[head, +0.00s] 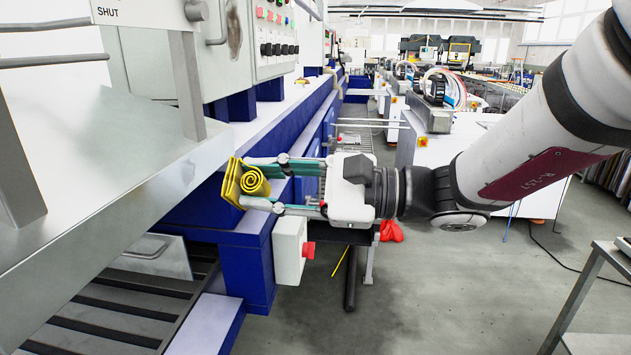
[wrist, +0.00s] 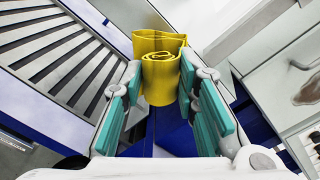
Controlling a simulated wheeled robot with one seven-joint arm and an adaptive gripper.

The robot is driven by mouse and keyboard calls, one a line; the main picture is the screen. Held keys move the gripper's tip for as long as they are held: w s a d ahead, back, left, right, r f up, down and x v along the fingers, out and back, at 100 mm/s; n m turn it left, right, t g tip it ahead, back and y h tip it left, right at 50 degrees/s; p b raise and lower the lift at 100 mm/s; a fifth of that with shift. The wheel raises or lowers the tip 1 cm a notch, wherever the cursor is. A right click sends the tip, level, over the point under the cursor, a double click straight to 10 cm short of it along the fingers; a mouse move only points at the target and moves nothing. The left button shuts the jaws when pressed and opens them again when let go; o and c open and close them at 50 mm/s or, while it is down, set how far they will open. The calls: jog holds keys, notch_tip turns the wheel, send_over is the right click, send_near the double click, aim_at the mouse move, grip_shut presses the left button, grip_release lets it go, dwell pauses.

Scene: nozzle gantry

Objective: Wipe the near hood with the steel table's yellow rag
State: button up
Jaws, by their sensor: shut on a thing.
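A yellow rag (head: 243,184), folded and rolled, is held between the fingertips of my gripper (head: 270,187), which is shut on it. In the wrist view the rag (wrist: 160,68) sits between the teal finger pads of my gripper (wrist: 160,100). The near hood (head: 110,190) is the large grey metal cover at the left of the head view, with a sloping face and a front lip. The rag is in the air near the hood's right-hand edge; I cannot tell whether it touches it. The steel table is only doubtfully the one at the right edge (head: 600,255).
A grey box with a red button (head: 290,250) is just below my gripper on the blue frame (head: 245,265). A slatted conveyor (head: 125,310) lies under the hood. A control panel (head: 262,35) stands behind. The grey floor (head: 450,290) at the right is mostly clear.

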jog(key=shift+w+a, duration=0.1)
jog(key=shift+w, duration=0.15)
jog(key=shift+a, duration=0.25)
jog(key=shift+w+a, duration=0.15)
jog(key=shift+a, duration=1.15)
jog(key=shift+w+a, duration=0.15)
jog(key=shift+a, duration=1.1)
jog(key=shift+w+a+r, duration=0.1)
jog(key=shift+a, duration=0.95)
jog(key=shift+w+d+b, duration=0.15)
jog(key=shift+w+b, duration=0.3)
jog(key=shift+w, duration=0.5)
jog(key=shift+w+d+b, duration=0.15)
jog(key=shift+w+b, duration=0.25)
jog(key=shift+w, duration=0.65)
jog(key=shift+a, duration=0.15)
